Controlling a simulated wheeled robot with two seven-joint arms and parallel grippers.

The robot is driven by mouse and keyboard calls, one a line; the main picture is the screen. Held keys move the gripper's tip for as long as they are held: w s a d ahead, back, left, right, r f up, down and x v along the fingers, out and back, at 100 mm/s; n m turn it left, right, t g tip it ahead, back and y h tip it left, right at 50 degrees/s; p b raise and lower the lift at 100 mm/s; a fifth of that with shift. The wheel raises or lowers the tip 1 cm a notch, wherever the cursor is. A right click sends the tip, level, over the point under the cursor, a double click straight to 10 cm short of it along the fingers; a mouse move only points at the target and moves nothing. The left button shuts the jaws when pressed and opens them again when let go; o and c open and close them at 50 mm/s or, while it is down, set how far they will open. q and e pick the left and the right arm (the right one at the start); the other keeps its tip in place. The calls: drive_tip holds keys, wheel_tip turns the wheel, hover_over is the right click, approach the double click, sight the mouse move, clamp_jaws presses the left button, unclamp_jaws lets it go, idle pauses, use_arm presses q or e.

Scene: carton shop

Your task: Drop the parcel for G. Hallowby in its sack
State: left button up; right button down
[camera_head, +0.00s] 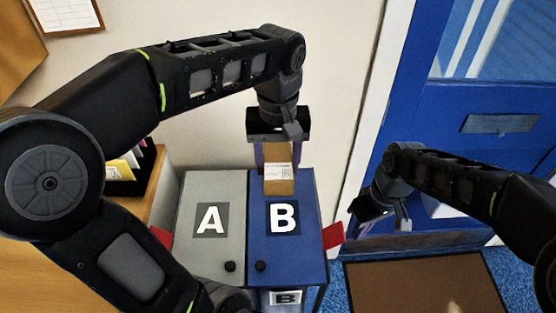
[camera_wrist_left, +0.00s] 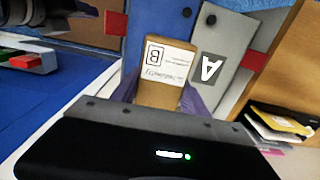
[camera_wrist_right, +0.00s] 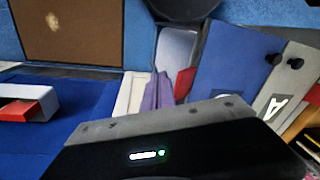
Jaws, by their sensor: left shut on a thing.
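My left gripper (camera_head: 277,152) is shut on a small brown parcel (camera_head: 279,181) with a white label, held over the back of the blue lid marked B. In the left wrist view the parcel (camera_wrist_left: 163,80) shows a boxed B on its label; the name is too small to read. The sack cabinet has a grey lid (camera_head: 196,250) marked A and a blue lid (camera_head: 312,235) marked B, both lying closed, each with a black knob. The sacks are hidden. My right gripper (camera_head: 384,222) is to the right of the cabinet; in its own view no object shows between its fingers (camera_wrist_right: 158,92).
A blue door (camera_head: 500,85) with a letter slot (camera_head: 500,123) stands at the right, with a brown mat (camera_head: 425,283) before it. Red tabs (camera_head: 334,235) stick out from the cabinet's sides. A black tray of envelopes (camera_head: 135,168) is at the left.

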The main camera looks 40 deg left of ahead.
drive_tip(key=s+a+r+n+t+h, duration=0.1)
drive_tip(key=a+r, duration=0.3)
drive_tip(key=r, duration=0.3)
drive_tip(key=shift+s+a+n, duration=0.15)
drive_tip(key=shift+s+n, duration=0.1)
drive_tip(key=shift+n, duration=0.05)
drive_tip(key=shift+f, duration=0.15)
